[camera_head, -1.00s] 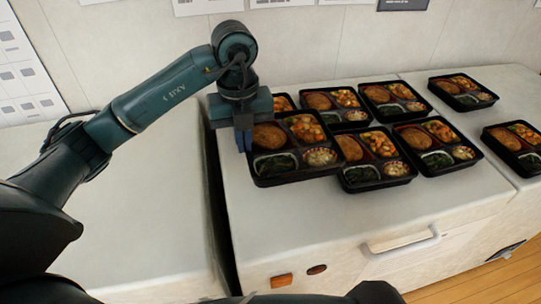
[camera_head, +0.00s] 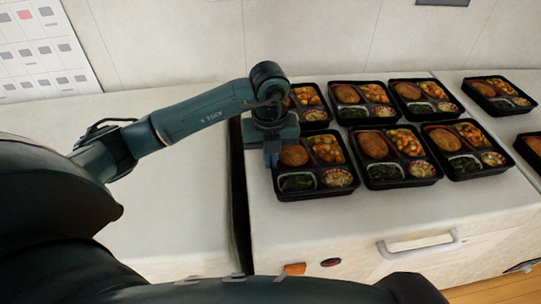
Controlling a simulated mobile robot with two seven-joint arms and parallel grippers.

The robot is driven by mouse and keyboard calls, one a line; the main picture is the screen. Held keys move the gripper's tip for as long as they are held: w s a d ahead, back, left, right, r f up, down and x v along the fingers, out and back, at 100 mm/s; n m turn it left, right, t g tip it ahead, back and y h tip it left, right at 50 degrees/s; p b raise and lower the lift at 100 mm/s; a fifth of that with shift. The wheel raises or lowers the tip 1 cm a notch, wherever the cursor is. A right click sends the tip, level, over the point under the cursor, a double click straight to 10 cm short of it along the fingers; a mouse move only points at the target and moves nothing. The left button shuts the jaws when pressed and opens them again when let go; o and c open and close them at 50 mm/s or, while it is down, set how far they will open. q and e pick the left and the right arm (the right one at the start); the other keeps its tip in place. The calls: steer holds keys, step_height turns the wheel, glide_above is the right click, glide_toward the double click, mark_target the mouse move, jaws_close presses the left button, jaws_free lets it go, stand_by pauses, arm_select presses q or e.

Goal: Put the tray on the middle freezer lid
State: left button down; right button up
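The tray (camera_head: 318,193) is a black bento tray with fried food, vegetables, greens and a small side dish. It is at the front left of the middle freezer lid (camera_head: 330,228), level with the trays to its right and apparently resting on the lid. My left gripper (camera_head: 271,158) is at the tray's left edge, fingers pointing down, and appears shut on its rim. The gripper body hides the tray's upper left corner, and the far finger is hidden. My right gripper is not in view.
Several similar trays (camera_head: 386,184) fill the back and right of the middle lid. More trays (camera_head: 477,89) stand on the right freezer lid. The left freezer lid (camera_head: 185,215) is bare, with a dark gap (camera_head: 239,205) beside the middle one. A wall rises behind.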

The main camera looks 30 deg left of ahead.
arm_select(q)
steer(key=c, duration=1.6)
jaws_free()
steer(key=shift+c, duration=0.2)
steer(key=shift+r+p, duration=0.3)
steer(key=shift+p, duration=0.05)
steer(key=shift+r, duration=0.35)
step_height(320, 180, up, 11)
steer(key=shift+b, duration=0.3)
